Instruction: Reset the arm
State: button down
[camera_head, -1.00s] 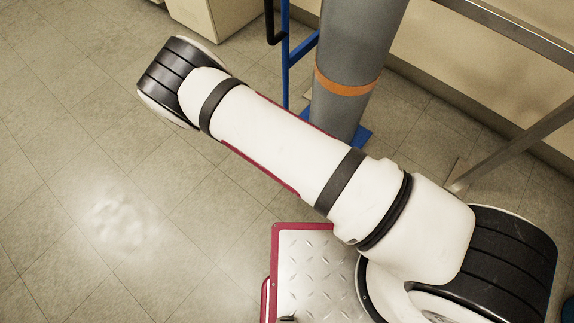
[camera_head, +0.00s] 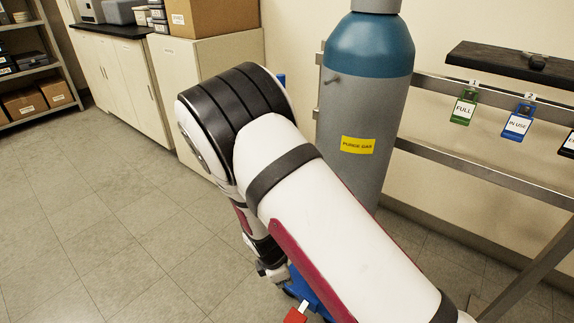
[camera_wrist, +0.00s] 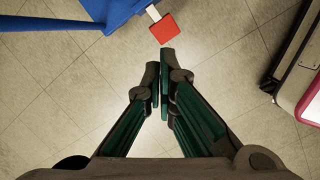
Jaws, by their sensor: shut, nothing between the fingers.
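My gripper (camera_wrist: 166,58) shows in the wrist view with its fingertips together and nothing between them. It points down over the tiled floor. A red block-like end on a pale bar (camera_wrist: 165,28) lies just beyond the fingertips in that view, apart from them as far as I can tell. In the head view my white and black arm runs from the lower right up to the middle, and its far end bends down.
A gas cylinder (camera_head: 365,110) with a "PURGE GAS" label stands close behind my arm. A blue stand (camera_wrist: 105,12) is near the gripper. A metal rack (camera_head: 490,180) with status tags (camera_head: 517,122) is at right. Cabinets (camera_head: 200,105) stand behind. Floor (camera_head: 90,220) at left is clear.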

jog(key=s+d+r+m+y, duration=0.15)
jog(key=d+r+m, duration=0.25)
jog(key=r, duration=0.6)
jog(key=s+d+r+m+g, duration=0.1)
jog(key=s+d+r+m, duration=0.2)
jog(key=r, duration=0.7)
jog(key=s+d+r+m+y, duration=0.1)
jog(key=s+d+r+m, duration=0.25)
jog(key=r, duration=0.65)
jog(key=s+d+r+m, duration=0.5)
jog(key=s+r, duration=0.1)
jog(key=s, duration=0.5)
jog(key=s+d+r+m, duration=0.4)
jog(key=s+r+m, duration=0.2)
jog(key=s, duration=0.5)
notch_tip(320, 180, up, 27)
jog(key=t+p, duration=0.3)
jog(key=p, duration=2.3)
jog(key=shift+s+d+r+t+p, duration=0.15)
jog(key=shift+d+t+p, duration=0.15)
jog(key=shift+d, duration=0.15)
jog(key=shift+h, duration=0.25)
